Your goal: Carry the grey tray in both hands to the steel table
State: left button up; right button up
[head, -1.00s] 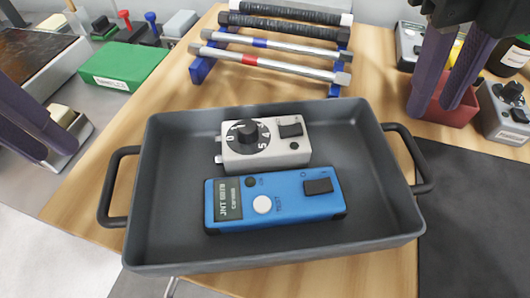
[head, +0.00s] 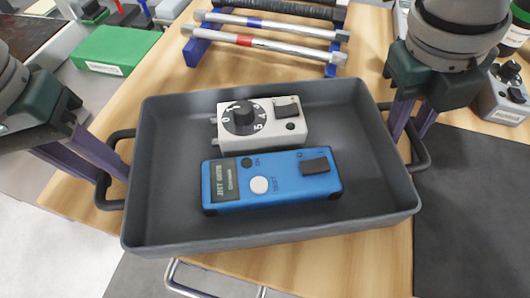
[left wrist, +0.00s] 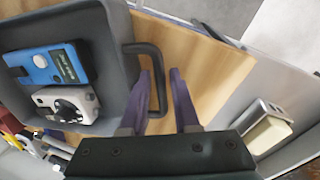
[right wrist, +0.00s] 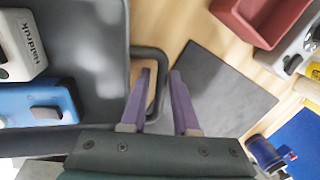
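The grey tray (head: 160,225) sits on a wooden surface, with a loop handle at each end. It holds a grey box with a dial (head: 290,135) and a blue tester (head: 275,195). My left gripper (head: 115,178) is at the tray's left handle (head: 112,203). In the left wrist view its fingers (left wrist: 166,95) are apart, on either side of the handle bar. My right gripper (head: 408,135) is at the right handle (head: 424,155). In the right wrist view its fingers (right wrist: 160,95) are apart, with the handle bar (right wrist: 163,75) between them. I cannot make out a steel table for certain.
A rack of metal bars (head: 265,40) stands behind the tray. A green box (head: 115,48) lies at the back left. A grey control box (head: 503,95) is on the right, near a dark mat (head: 470,210). A red bin (right wrist: 262,18) shows in the right wrist view.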

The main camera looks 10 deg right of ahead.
pick_arm(q)
jog(key=shift+f, duration=0.15)
pick_arm(e)
jog(key=shift+f, duration=0.15)
pick_arm(q)
grip_shut()
pick_arm(e)
grip_shut()
dwell(1.0)
